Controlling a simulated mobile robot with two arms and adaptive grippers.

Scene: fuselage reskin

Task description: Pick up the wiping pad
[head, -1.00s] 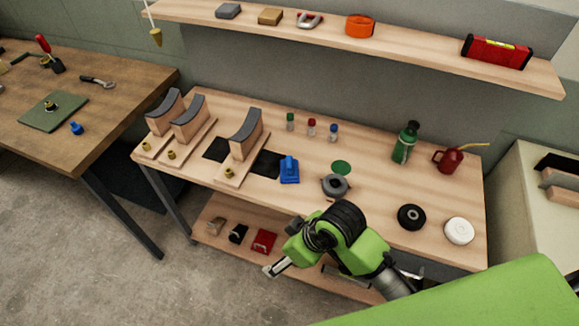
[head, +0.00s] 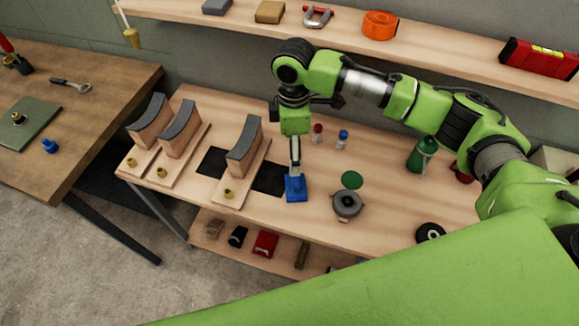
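The wiping pad appears to be the blue block with an upright handle (head: 296,189), standing on the wooden workbench (head: 385,205) just right of a dark mat. My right arm reaches in from the right, and its gripper (head: 295,168) points straight down at the top of the blue pad. The fingertips are at the pad's handle and partly hide it; I cannot tell whether they are closed on it. The pad rests on the bench. My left gripper is not in view.
Wooden cradles with grey curved tops (head: 244,145) stand left of the pad. A grey ring-shaped part (head: 347,204) and a green disc (head: 352,180) lie to its right. Small bottles (head: 342,138) stand behind. A shelf (head: 440,45) runs above the bench.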

